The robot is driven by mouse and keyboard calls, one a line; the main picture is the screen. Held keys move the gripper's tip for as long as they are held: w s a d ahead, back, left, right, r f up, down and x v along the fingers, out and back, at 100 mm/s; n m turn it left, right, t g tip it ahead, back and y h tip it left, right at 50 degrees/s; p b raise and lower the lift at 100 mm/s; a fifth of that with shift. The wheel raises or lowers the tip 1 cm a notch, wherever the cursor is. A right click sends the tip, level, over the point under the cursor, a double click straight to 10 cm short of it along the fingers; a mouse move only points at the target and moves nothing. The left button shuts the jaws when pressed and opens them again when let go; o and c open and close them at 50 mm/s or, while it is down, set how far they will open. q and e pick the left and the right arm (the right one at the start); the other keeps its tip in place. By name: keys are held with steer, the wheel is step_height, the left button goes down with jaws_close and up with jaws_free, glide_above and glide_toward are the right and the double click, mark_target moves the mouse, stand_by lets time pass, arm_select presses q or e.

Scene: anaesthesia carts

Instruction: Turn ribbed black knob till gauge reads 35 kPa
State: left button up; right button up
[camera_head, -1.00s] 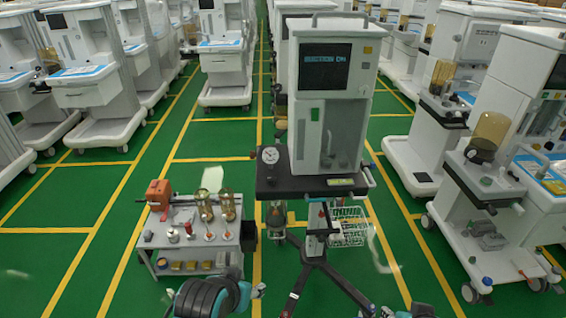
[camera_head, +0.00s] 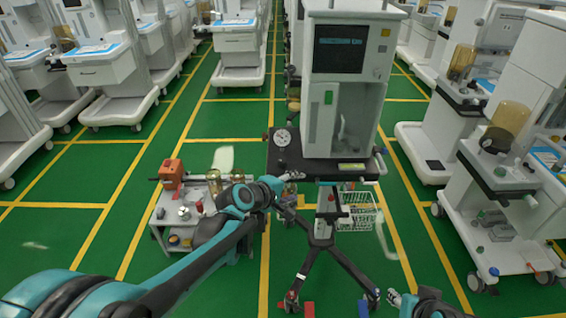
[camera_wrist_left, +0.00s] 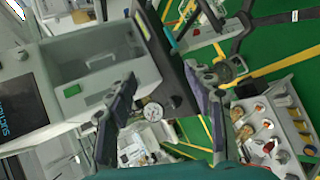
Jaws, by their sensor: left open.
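The round white gauge (camera_head: 282,138) sits at the left end of the dark shelf of the middle cart. It also shows in the left wrist view (camera_wrist_left: 153,111); its reading is too small to tell. A dark round shape beside the gauge in the wrist view may be the ribbed black knob (camera_wrist_left: 175,102); I cannot make out ribs. My left gripper (camera_head: 290,176) is just below the shelf's front left edge. In the wrist view its two fingers (camera_wrist_left: 160,75) are spread and empty, with the gauge between them. My right gripper (camera_head: 395,298) is low at the bottom right, small and unclear.
The middle cart (camera_head: 347,90) has a screen, a wire basket (camera_head: 358,212) and a dark legged base. A low grey table (camera_head: 160,222) with an orange device (camera_head: 171,174) and several small items stands left of it, partly behind my left arm. More carts stand either side; green floor lies between.

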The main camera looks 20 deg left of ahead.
arm_select(q)
steer(key=w+a+f+n+t, duration=0.2)
steer(key=w+n, duration=0.3)
steer(key=w, duration=0.2)
steer(key=n+t, duration=0.4)
steer(key=n, duration=1)
glide_toward(280, 166)
steer(key=x, duration=0.4)
steer(key=shift+w+d+f+p, duration=0.1)
steer(key=shift+w+d+p, duration=0.05)
steer(key=shift+w+p, duration=0.2)
steer(key=shift+n, duration=0.3)
steer(key=b+x, duration=0.1)
steer(key=x, duration=0.5)
steer(key=shift+b, duration=0.35)
steer(key=shift+w+d+t+y, duration=0.1)
steer(key=shift+w+t+y, duration=0.25)
steer(key=shift+w, duration=0.4)
steer(key=c, duration=1.2)
